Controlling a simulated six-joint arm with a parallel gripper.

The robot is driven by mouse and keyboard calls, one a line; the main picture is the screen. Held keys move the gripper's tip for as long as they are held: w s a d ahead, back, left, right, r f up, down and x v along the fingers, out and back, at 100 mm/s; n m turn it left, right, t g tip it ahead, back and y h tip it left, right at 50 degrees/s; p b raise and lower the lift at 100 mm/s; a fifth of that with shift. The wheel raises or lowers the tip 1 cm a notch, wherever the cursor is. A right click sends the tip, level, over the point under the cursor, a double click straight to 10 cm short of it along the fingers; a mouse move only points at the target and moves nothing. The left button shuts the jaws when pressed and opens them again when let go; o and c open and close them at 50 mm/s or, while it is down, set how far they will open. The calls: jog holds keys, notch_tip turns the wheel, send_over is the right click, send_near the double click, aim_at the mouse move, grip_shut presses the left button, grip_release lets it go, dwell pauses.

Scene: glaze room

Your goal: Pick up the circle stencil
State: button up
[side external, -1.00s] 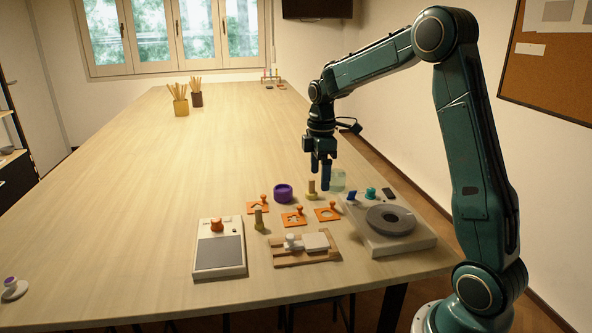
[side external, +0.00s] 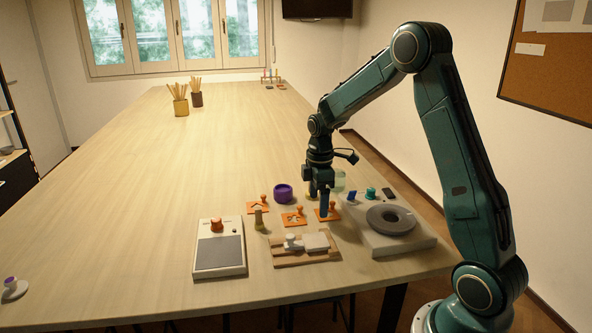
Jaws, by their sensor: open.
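Three orange stencils with small knobs lie on the table. The right one (side external: 335,214) looks like the circle stencil; its cut-out looked roundish before my arm came in front of it. The middle stencil (side external: 294,219) and the left stencil (side external: 254,207) have cut-outs of other shapes, too small to name surely. My gripper (side external: 320,206) points down, open, with its fingers at the left part of the right stencil, beside its knob. The fingers hide part of that stencil. I cannot tell whether they touch it or the table.
A grey turntable unit (side external: 388,237) stands close on the right. A wooden board with a white block (side external: 305,250) lies in front, and a white device with an orange knob (side external: 219,257) is to the left. A purple ring (side external: 284,193) sits behind.

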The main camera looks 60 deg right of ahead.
jog(key=shift+f, duration=1.4)
jog(key=c, duration=1.1)
jog(key=shift+o, duration=0.2)
jog(key=shift+r, duration=0.2)
notch_tip(320, 180, up, 20)
jog(key=shift+f, duration=0.15)
